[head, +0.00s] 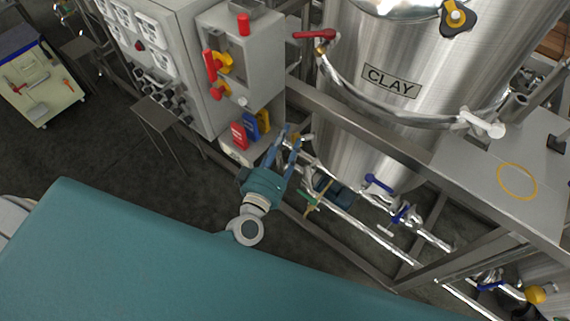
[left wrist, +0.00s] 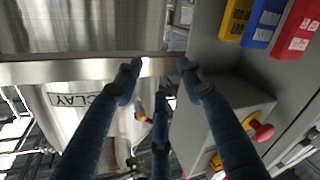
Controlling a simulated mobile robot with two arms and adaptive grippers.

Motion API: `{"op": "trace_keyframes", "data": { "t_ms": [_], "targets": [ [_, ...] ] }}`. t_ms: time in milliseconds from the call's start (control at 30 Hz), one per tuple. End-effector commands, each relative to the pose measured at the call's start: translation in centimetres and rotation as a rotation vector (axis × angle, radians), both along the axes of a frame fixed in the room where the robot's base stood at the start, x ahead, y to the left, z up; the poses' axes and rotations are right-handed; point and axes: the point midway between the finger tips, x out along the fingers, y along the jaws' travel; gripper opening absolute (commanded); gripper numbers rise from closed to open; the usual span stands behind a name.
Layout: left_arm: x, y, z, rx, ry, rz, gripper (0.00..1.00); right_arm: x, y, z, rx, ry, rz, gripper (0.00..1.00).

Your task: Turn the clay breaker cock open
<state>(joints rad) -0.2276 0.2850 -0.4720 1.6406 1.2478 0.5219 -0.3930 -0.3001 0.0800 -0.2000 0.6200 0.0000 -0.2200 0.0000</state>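The steel tank labelled CLAY (head: 390,82) stands at the upper middle of the head view; its label also shows in the left wrist view (left wrist: 74,100). A red-handled cock (head: 315,35) sits at the tank's upper left, at the end of a curved hose. A blue-handled valve (head: 379,185) is on the pipe below the tank. I cannot tell from a label which is the breaker cock. My left gripper (head: 290,133) is low, left of the tank and well below the red handle. Its blue fingers (left wrist: 156,70) are spread and empty. My right gripper is not in view.
A grey control cabinet (head: 242,70) with red and yellow switches stands left of the tank, with red and blue lock-out tags (head: 240,136) below. A steel frame rail (head: 365,133) crosses before the tank. Pipes (head: 370,239) run at lower right. A cart (head: 38,90) stands far left.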

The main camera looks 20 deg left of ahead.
Motion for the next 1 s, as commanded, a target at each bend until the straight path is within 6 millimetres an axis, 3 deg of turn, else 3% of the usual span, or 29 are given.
{"op": "trace_keyframes", "data": {
  "t_ms": [200,433,633,900,967,1000],
  "targets": [
    [-0.6,-0.3,-4.3,0.074,0.057,-0.038,0.39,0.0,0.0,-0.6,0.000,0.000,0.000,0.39],
    [-1.2,-0.4,-7.6,0.131,0.106,-0.068,0.39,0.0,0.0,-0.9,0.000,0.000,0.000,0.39],
    [-1.5,-0.5,-8.7,0.149,0.124,-0.081,0.39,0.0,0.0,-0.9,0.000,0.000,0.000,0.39],
    [-1.5,-0.5,-8.7,0.150,0.125,-0.082,0.39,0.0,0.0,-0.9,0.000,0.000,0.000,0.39],
    [-1.5,-0.5,-8.7,0.150,0.125,-0.082,0.28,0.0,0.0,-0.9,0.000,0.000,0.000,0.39],
    [-1.5,-0.5,-8.7,0.150,0.125,-0.082,0.28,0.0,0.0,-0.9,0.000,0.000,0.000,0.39]
  ]
}}
